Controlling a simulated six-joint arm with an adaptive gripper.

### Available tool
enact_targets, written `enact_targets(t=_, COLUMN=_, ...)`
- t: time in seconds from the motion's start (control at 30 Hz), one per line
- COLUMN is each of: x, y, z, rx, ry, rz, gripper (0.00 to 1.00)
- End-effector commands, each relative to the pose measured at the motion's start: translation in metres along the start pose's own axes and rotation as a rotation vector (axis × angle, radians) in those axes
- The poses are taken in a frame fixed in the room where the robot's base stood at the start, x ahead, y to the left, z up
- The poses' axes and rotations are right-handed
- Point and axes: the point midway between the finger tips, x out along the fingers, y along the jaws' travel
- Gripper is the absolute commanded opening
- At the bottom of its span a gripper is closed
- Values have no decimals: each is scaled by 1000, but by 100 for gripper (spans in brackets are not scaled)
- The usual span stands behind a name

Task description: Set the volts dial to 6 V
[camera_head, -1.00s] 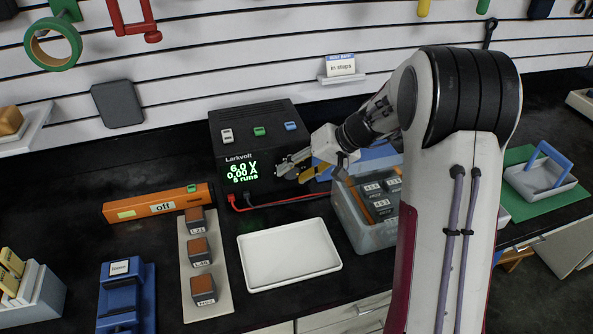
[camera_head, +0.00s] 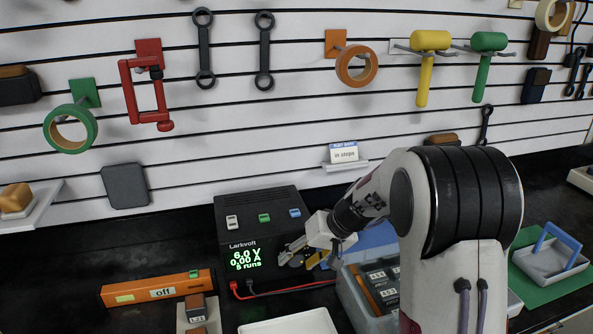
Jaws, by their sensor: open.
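The black Larkvolt power supply (camera_head: 262,212) stands on the bench against the slatted wall. Its green display (camera_head: 245,259) reads 6.0 V, 0.00 A and a runs line whose digit is hard to read. My gripper (camera_head: 284,257) is at the right part of its front face, to the right of the display, with jaws open. The volts dial is not distinguishable; my gripper covers that part of the panel. I cannot tell whether the fingers touch the panel.
An orange bar labelled "off" (camera_head: 158,289) lies to the left. A white tray (camera_head: 290,324) is in front, and a grey bin of labelled blocks (camera_head: 352,297) is at the right. Red and black leads (camera_head: 300,288) run along the bench. Tools hang on the slatted wall.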

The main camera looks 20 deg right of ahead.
Motion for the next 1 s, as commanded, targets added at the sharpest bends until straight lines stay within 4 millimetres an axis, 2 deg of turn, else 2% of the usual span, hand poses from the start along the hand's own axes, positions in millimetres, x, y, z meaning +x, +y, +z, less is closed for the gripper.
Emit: enact_targets(t=1.0, x=1, y=-5, z=0, rx=-115, ry=0, rz=274, gripper=46)
